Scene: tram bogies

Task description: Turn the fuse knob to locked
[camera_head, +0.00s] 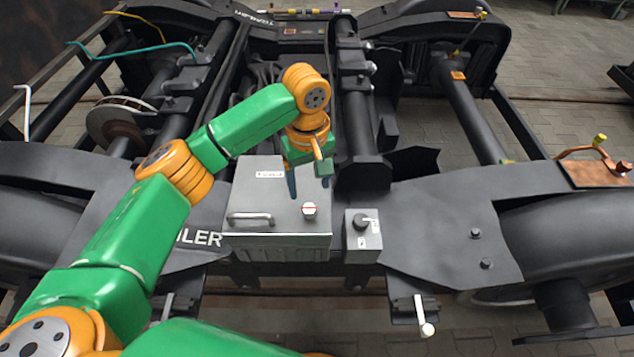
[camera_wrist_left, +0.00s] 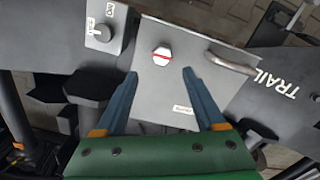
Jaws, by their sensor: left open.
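The fuse knob (camera_head: 310,209) is a pale hexagonal knob with a red line across it, on the top of a grey metal box (camera_head: 255,195). The line runs roughly crosswise in the head view. In the left wrist view the knob (camera_wrist_left: 161,55) lies just beyond and between the two blue fingertips. My left gripper (camera_head: 308,184) points down over the box behind the knob. It also shows in the left wrist view (camera_wrist_left: 160,73), open, with nothing between its fingers. No lock markings are readable beside the knob. My right gripper is not in view.
A smaller grey box with a black rotary switch (camera_head: 362,223) stands right of the fuse box. A bar handle (camera_head: 249,219) sits on the fuse box's front left. Dark bogie frame beams and tubes (camera_head: 355,95) surround the boxes. A lever with a white end (camera_head: 426,328) hangs below.

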